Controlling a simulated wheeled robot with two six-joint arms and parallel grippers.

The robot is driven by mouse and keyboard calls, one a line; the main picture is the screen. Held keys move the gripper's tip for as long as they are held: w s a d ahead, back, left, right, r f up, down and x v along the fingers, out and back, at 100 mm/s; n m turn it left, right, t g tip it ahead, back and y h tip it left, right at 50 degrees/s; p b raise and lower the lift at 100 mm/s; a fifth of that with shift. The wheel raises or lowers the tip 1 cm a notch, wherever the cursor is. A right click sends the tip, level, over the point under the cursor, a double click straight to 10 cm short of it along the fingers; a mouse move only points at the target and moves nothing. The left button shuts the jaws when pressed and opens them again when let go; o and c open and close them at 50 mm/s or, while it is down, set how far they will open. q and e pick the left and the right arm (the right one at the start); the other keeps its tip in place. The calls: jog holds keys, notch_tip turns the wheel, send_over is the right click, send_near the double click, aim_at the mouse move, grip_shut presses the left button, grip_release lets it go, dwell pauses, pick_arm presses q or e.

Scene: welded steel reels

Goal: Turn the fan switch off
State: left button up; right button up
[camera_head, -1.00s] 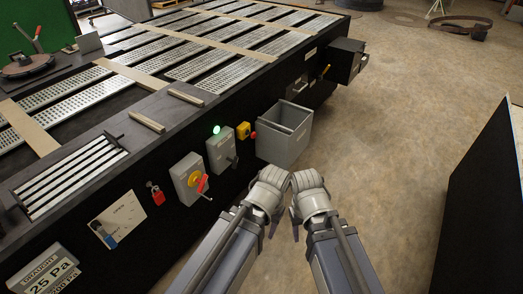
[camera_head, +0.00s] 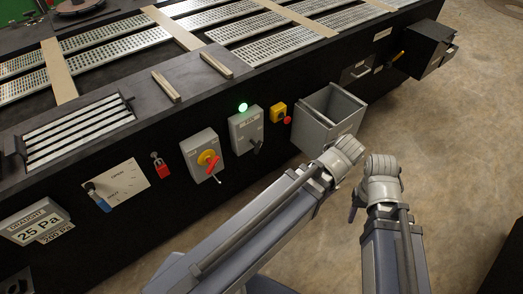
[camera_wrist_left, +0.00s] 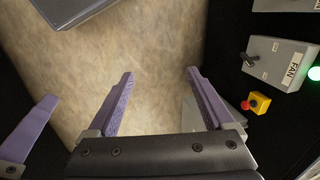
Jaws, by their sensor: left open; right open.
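The fan switch box (camera_head: 246,131) is grey and sits on the black side of the bench, with a green lamp (camera_head: 242,107) lit on top. Its black lever (camera_head: 256,144) tilts down to the right. The wrist view shows the box labelled FAN (camera_wrist_left: 280,66) and its lever (camera_wrist_left: 249,60) at the upper right. My left gripper (camera_wrist_left: 158,82) is open and empty, its purple fingers apart from the box. In the head view the left wrist covers its fingers. My right gripper (camera_head: 357,207) is beside it, mostly hidden; one finger shows in the wrist view (camera_wrist_left: 30,135).
A grey open bin (camera_head: 325,118) hangs right of the fan box, behind my left wrist. A yellow box with a red button (camera_head: 279,113) lies between them. A red-handled switch box (camera_head: 202,153) and a red padlock (camera_head: 161,166) are to the left.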

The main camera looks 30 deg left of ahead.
pick_arm(q)
jog(key=shift+o, duration=0.9)
jog(key=w+a+f+t+y+b, duration=0.1)
jog(key=w+a+f+y+b, duration=0.2)
jog(key=w+a+f+b, duration=0.3)
jog(key=w+a+f+m+t+y+b, duration=0.1)
jog(key=w+a+f+t+y+b, duration=0.1)
jog(key=w+a+f+b, duration=0.3)
jog(key=a+f+y+b, duration=0.1)
jog(key=a+f+b, duration=0.3)
jog(key=b, duration=0.6)
notch_tip(320, 180, down, 2)
jog(key=shift+w+m, duration=0.3)
jog(key=shift+w, duration=0.1)
jog(key=m+t+y+b, duration=0.35)
jog(key=y+b, duration=0.45)
jog(key=b, duration=1.4)
send_near(259, 149)
jog(key=a, duration=0.3)
jog(key=shift+w+a+r+m+b, duration=0.15)
jog(key=shift+w+a+m+b, duration=0.35)
jog(key=shift+w+b, duration=0.2)
jog(key=x, duration=0.7)
jog(key=shift+w+a, duration=0.1)
jog(key=shift+a, duration=0.05)
jog(key=c, duration=1.1)
